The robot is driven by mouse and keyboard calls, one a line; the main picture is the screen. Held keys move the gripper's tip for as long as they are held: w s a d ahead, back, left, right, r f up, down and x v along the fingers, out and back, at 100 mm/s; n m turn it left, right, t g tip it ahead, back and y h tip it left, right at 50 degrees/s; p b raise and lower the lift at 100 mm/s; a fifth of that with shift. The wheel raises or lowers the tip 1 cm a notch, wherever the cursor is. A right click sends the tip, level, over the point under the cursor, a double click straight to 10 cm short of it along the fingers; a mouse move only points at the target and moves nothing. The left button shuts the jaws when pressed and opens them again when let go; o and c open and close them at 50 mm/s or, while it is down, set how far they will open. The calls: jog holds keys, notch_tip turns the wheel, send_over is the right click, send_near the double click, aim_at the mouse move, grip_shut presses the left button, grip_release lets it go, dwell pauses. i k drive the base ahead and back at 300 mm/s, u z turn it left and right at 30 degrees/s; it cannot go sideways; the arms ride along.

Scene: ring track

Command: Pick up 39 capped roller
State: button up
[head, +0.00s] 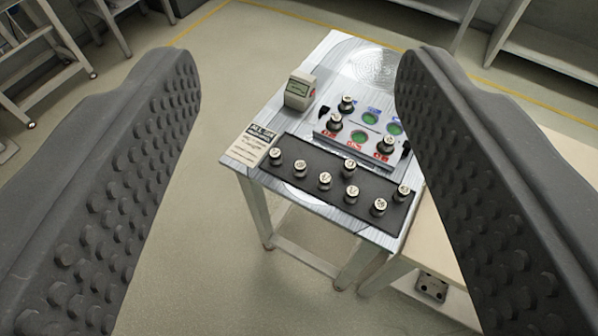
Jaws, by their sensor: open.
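Several small capped rollers with pale, marked tops stand upright on a dark mat (310,163) along the near side of a small metal-topped table (240,150). One is the roller at the left end (275,157); others include a middle roller (325,181) and a near-right roller (379,207). A few more rollers, such as this one (346,104), stand on a grey panel with green round spots (359,138). The markings are too small to read, so I cannot tell which is 39. My gripper (300,85) is open and empty, its ribbed fingers framing the table, apart from every roller.
A small grey device with a display (299,90) stands at the table's back left. A printed card (250,145) lies at the left edge. A pale bench (455,235) adjoins at the right. Shelving (550,40) stands at the back right. Floor at the left is clear.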

aim_at(300, 167)
jog(key=z, duration=2.35)
jog(key=k, duration=1.25)
jog(key=u, duration=0.95)
jog(key=i, duration=1)
jog(key=z, duration=0.05)
